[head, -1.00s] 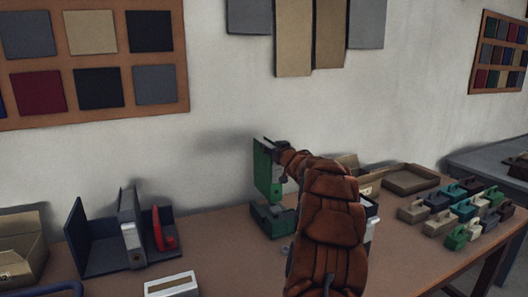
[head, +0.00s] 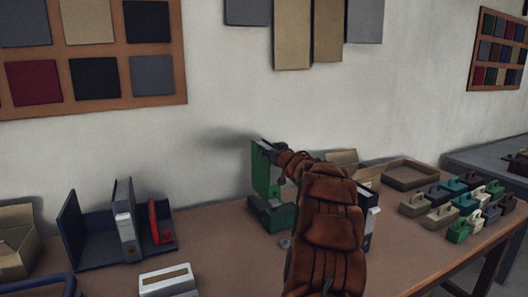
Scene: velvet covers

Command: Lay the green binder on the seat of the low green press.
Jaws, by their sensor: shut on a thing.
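The green binder (head: 262,172) is upright at the back of the table, its top edge at my gripper (head: 268,149). My gripper is shut on it, its fingers partly hidden by the wrist. The low green press (head: 273,222) stands on the table directly below the binder. The binder's lower edge is close to the press; I cannot tell whether they touch. My arm covers part of the right side of this area.
A navy stand (head: 92,243) with a grey binder (head: 127,222) and a red item (head: 158,222) is at left. A white box (head: 167,281) lies in front. Several handled blocks (head: 439,197) and a brown tray (head: 409,173) are at right. An open carton (head: 15,245) is at far left.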

